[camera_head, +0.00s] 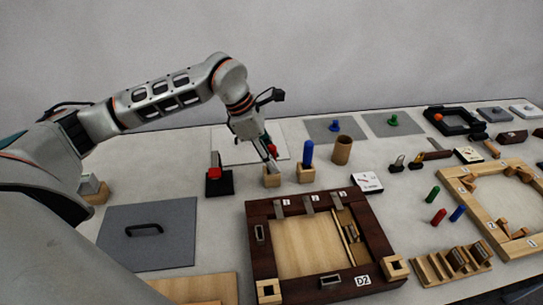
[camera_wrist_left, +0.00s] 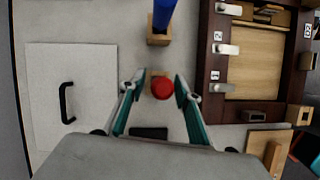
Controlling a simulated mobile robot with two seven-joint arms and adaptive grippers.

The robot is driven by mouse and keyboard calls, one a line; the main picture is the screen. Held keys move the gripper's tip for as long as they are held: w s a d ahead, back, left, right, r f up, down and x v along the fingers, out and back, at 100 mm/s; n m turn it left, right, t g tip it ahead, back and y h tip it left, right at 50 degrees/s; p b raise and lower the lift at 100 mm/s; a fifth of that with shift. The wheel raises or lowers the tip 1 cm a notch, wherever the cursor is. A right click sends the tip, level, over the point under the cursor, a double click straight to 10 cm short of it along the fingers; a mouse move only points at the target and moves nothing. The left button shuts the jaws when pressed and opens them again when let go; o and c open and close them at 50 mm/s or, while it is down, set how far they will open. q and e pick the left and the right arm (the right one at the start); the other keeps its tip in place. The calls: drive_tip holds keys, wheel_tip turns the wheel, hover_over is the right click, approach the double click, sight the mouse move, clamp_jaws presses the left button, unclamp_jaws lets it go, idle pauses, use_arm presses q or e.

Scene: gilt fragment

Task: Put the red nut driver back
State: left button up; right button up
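The red nut driver (camera_head: 268,144) shows partly behind my left gripper in the head view. In the left wrist view its round red handle (camera_wrist_left: 162,88) is seen end-on, between the fingers. A small wooden block (camera_head: 271,179) is directly below it; the driver appears upright over or in it, though the fingers hide the contact. My left gripper (camera_head: 271,162) points down at the block. In the left wrist view its fingers (camera_wrist_left: 160,80) are open, with a gap on each side of the handle. My right gripper is not in view.
A blue driver (camera_head: 308,153) stands in a neighbouring wooden block (camera_head: 306,174). A black base (camera_head: 219,185) with a red part stands on the other side. A dark-framed board (camera_head: 262,215) lies in front, and a pale panel (camera_head: 233,153) with a handle lies behind.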

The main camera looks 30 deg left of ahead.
use_arm(q)
drive_tip(key=shift+r, duration=0.1)
drive_tip(key=v, duration=1.2)
drive_tip(key=shift+b, duration=0.35)
